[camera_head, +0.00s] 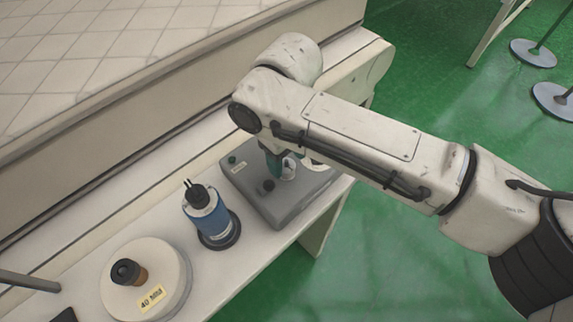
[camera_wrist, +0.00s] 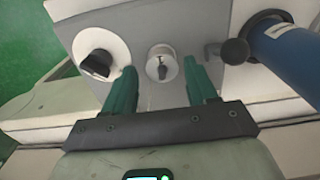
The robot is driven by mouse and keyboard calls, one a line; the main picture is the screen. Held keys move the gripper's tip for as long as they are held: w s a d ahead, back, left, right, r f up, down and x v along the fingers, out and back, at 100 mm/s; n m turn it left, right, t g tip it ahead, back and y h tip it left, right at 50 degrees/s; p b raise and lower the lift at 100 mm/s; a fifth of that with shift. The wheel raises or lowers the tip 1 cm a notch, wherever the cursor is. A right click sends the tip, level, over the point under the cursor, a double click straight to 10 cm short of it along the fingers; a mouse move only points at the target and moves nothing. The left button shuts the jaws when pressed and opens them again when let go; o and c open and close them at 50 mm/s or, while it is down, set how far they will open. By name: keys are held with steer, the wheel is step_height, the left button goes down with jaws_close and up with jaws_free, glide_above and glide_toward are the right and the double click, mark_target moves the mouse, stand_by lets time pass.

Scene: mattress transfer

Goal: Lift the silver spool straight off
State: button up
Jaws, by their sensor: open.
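The silver spool (camera_wrist: 162,66) is a small, pale metallic cylinder with a dark centre post. It stands on the grey box (camera_wrist: 195,20) and shows in the wrist view between my fingertips. In the head view the spool (camera_head: 288,171) is partly hidden by my gripper and arm. My gripper (camera_wrist: 160,70) has two green fingers, spread apart, one on each side of the spool in the picture. I cannot tell whether they touch it or how far above it they are. In the head view my gripper (camera_head: 274,160) points down over the grey box (camera_head: 275,209).
A larger white round part with a black knob (camera_wrist: 97,52) is left of the spool in the wrist view. A black ball knob (camera_head: 268,185) stands on the box. A blue cylinder (camera_head: 206,222) and a white labelled drum (camera_head: 170,275) stand nearby. A mattress (camera_head: 100,60) lies behind.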

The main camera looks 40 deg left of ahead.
steer(key=shift+f, duration=1.25)
steer(key=shift+c, duration=0.5)
steer(key=c, duration=0.8)
step_height(320, 180, up, 10)
steer(key=shift+r+b, duration=0.1)
steer(key=shift+b, duration=0.35)
